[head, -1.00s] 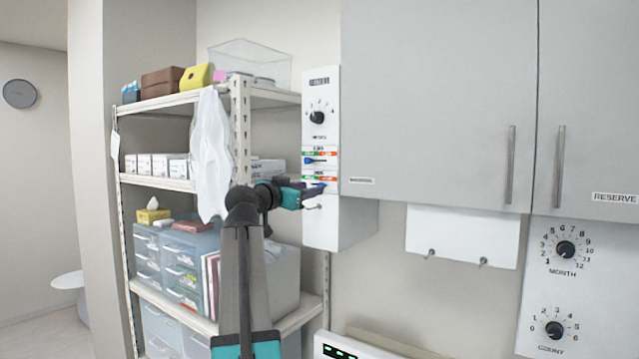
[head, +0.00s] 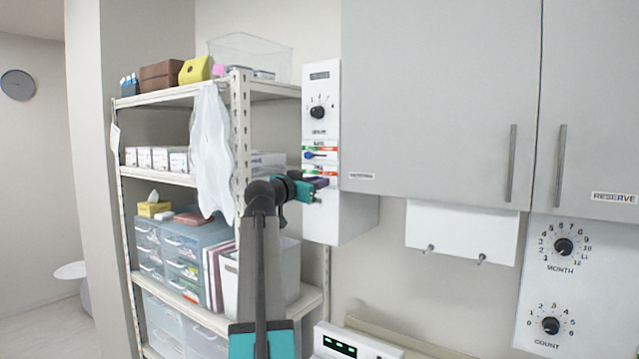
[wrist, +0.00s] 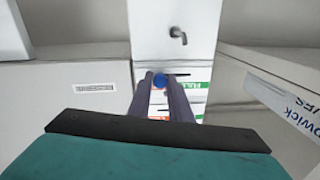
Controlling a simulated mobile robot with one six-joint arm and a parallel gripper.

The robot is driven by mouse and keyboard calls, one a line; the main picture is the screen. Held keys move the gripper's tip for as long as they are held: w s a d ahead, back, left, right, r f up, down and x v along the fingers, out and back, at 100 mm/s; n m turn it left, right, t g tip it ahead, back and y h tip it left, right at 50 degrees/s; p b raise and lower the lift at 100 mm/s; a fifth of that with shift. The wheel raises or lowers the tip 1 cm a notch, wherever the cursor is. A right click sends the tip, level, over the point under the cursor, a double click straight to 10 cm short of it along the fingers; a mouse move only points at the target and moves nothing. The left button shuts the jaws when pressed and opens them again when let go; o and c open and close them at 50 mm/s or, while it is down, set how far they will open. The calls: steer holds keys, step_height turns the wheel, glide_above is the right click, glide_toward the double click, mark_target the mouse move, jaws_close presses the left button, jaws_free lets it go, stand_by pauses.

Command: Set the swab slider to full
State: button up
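The slider panel (head: 320,149) is a narrow white strip on the wall beside the grey cabinet. Its upper slider has a blue knob (head: 310,155) near the left. The lower slider's blue knob (wrist: 159,81) shows between my fingertips in the wrist view, at the end of its slot away from the green FULL label (wrist: 197,86). The slider names are too small to read. My gripper (head: 323,183) is at the lower slider, and it also shows in the wrist view (wrist: 160,84). Its fingers stand slightly apart around the knob; whether they grip it is unclear.
A dial (head: 317,112) sits above the sliders. A white box (head: 340,217) juts out below, with a hook (wrist: 178,35) seen in the wrist view. A shelf rack with a hanging white cloth (head: 210,150) is left of my arm. Grey cabinet doors (head: 430,100) are on the right.

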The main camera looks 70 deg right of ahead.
steer(key=shift+s, duration=0.1)
jaws_close()
steer(key=shift+f, duration=0.15)
steer(key=w+b, duration=0.2)
steer(key=b, duration=0.1)
steer(key=w+d+b, duration=0.1)
steer(key=w+b, duration=0.2)
steer(key=b, duration=0.1)
steer(key=shift+w+d, duration=0.1)
steer(key=shift+d, duration=0.05)
steer(key=o, duration=0.7)
jaws_free()
